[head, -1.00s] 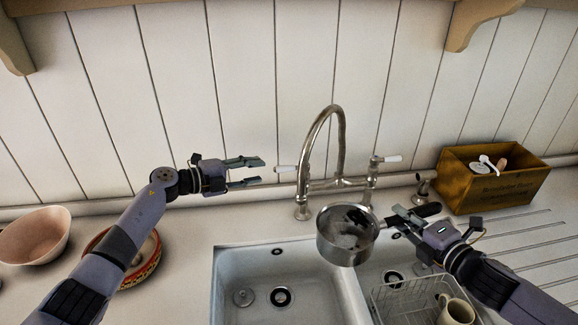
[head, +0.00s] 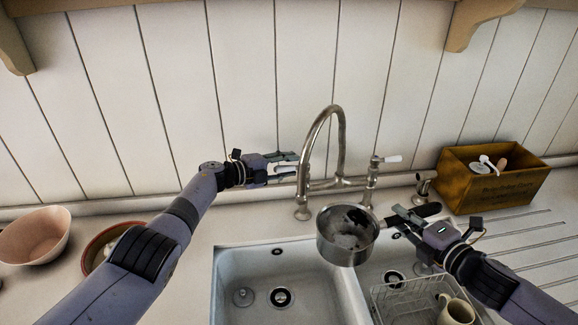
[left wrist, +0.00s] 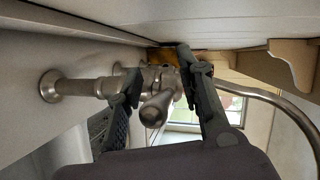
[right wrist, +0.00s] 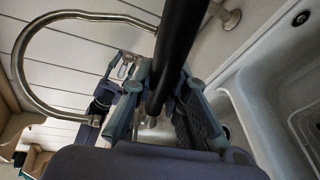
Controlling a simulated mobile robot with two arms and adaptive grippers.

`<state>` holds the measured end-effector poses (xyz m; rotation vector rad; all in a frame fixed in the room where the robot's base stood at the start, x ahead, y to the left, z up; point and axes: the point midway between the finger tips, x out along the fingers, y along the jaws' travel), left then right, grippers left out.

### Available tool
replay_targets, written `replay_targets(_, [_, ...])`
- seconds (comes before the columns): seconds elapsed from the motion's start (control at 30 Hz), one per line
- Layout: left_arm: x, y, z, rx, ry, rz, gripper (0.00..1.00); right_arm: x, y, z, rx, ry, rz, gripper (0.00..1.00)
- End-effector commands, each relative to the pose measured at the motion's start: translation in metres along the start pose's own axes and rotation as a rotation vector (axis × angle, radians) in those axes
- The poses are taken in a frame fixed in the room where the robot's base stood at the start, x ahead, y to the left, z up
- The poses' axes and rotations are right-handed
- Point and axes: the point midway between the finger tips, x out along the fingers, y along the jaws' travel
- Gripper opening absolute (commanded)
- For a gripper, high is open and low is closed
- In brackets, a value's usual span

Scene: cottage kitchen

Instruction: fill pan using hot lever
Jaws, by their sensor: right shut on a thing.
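The metal pan (head: 346,240) is held over the sink, under the spout of the tap (head: 340,130). My right gripper (head: 405,217) is shut on its black handle (head: 428,210); the handle also crosses the right wrist view (right wrist: 178,50). My left gripper (head: 290,165) is at the tap's left lever, mostly covering it in the head view. In the left wrist view the lever (left wrist: 155,109) shows end-on between the two open fingers, with a gap on both sides. The right lever (head: 392,159) points right. No water shows at the spout.
The double sink (head: 240,275) lies below, with a wire rack (head: 400,290) and a mug (head: 455,309) in its right part. A wooden box (head: 500,190) stands at the right. A pink bowl (head: 35,235) and a patterned bowl (head: 98,248) stand at the left.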

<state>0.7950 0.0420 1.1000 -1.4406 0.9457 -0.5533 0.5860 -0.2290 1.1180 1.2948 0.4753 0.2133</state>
Motion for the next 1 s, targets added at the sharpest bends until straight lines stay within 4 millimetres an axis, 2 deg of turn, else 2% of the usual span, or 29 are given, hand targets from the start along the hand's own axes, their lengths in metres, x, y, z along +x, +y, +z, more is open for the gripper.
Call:
replay_targets(0.43, [0.0037,-0.0001,-0.002,0.0,0.003,0.0,0.33,0.0001,0.0017,0.0001,0.001,0.0,0.003,0.0])
replay_targets(0.9, [0.0036,0.0017,-0.0021,0.0,0.003,0.003,0.02,0.0001,0.0017,0.0001,0.001,0.0,0.003,0.0])
replay_targets(1.0, [0.0036,0.0023,-0.0021,0.0,0.003,0.004,0.0,0.0001,0.0016,0.0001,0.001,0.0,0.003,0.0])
